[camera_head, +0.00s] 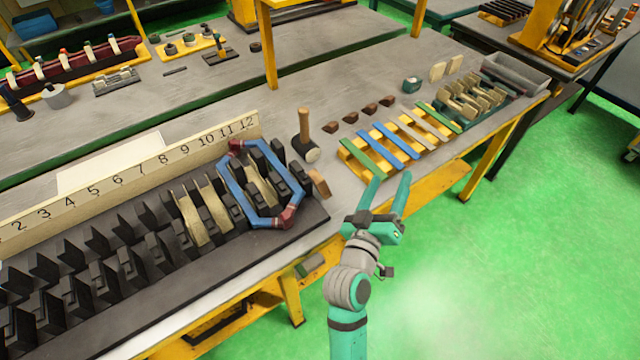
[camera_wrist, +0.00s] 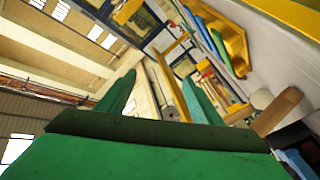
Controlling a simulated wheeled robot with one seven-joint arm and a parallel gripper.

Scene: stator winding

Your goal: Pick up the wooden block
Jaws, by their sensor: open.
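A small brown wooden block (camera_head: 320,184) sits tilted on the grey workbench (camera_head: 345,205), at the right end of the black stator and just in front of the mallet. A brown block (camera_wrist: 277,113), which looks like the same one, shows at the right of the wrist view. My gripper (camera_head: 390,186) is open and empty, its two green fingers spread. It is to the right of the block in the head view, by the bench's front edge, and apart from it. The fingers also show in the wrist view (camera_wrist: 158,92), with nothing between them.
A mallet (camera_head: 306,140) stands with its handle up behind the block. A blue coil (camera_head: 232,185) lies over the stator slots on the left. A yellow rack (camera_head: 362,168) with colored strips lies behind my gripper. Bare bench shows between block and rack.

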